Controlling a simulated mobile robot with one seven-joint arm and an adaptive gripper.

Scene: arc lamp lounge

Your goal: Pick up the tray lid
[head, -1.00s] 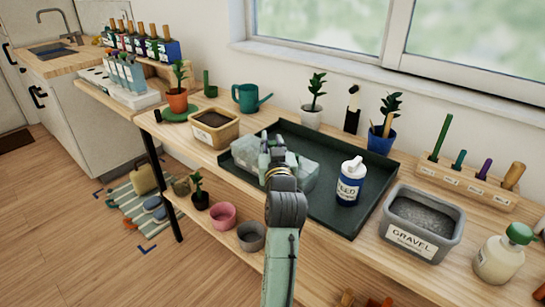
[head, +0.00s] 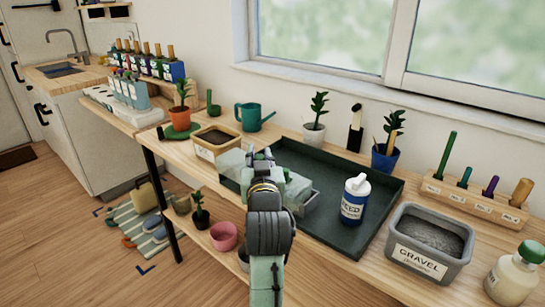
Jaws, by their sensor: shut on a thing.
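The tray lid (head: 233,161) is a clear, pale cover. It shows on the left of my gripper (head: 261,155), overlapping the front of the soil tub in the picture, and a pale part also shows on the right. My gripper is shut on the lid, and my arm hides much of it. A grey seedling tray (head: 308,203) shows below on the right, inside the large dark green tray (head: 335,170). I cannot tell exactly how high the lid is above it.
A white and blue bottle (head: 354,200) stands in the dark tray on the right. The soil tub (head: 216,143) is close on the left. A watering can (head: 252,117) and potted plants stand behind. A gravel bin (head: 430,243) is at right.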

